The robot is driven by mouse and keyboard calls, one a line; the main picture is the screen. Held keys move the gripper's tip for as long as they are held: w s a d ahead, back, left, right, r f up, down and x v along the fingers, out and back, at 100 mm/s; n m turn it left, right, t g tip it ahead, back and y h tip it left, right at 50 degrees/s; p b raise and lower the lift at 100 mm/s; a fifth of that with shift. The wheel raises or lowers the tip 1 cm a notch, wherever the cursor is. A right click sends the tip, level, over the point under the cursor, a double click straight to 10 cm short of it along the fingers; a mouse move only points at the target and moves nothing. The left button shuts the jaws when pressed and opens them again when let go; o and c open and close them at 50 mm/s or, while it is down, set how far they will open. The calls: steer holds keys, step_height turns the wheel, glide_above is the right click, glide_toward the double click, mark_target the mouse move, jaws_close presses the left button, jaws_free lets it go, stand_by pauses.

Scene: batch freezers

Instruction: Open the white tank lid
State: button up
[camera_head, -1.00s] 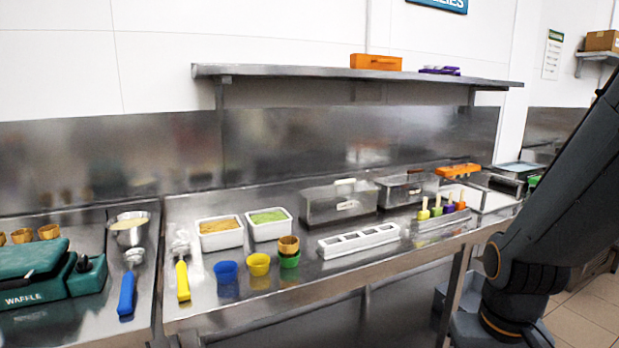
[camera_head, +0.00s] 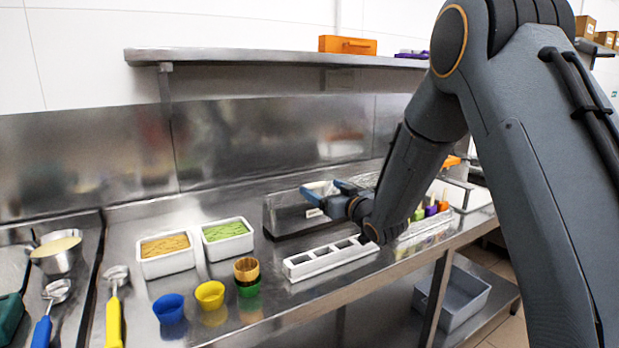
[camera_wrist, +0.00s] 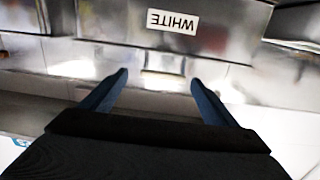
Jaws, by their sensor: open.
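The white tank (camera_head: 290,216) is a steel box standing at the back of the counter in the head view. Its label "WHITE" (camera_wrist: 172,20) shows upside down at the top of the wrist view. My gripper (camera_head: 328,188) is at the tank's upper right part in the head view and hides the lid's handle there. In the wrist view the fingers of my gripper (camera_wrist: 157,82) are apart with nothing between them, pointing towards the tank's front. I cannot tell whether they touch the lid.
A white mould (camera_head: 328,257) with square wells lies in front of the tank. A tub of green filling (camera_head: 228,240) and a tub of brown filling (camera_head: 167,255) stand to its left. A steel shelf (camera_head: 240,58) runs above. Coloured cups stand near the front edge.

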steer(key=shift+w+a+r, duration=0.2)
steer(key=shift+w+a, duration=0.3)
steer(key=shift+a, duration=0.1)
steer(key=p+x, duration=0.2)
steer(key=x, duration=0.4)
steer(key=shift+w+a, duration=0.25)
steer(key=shift+a, duration=0.05)
steer(key=c, duration=1.5)
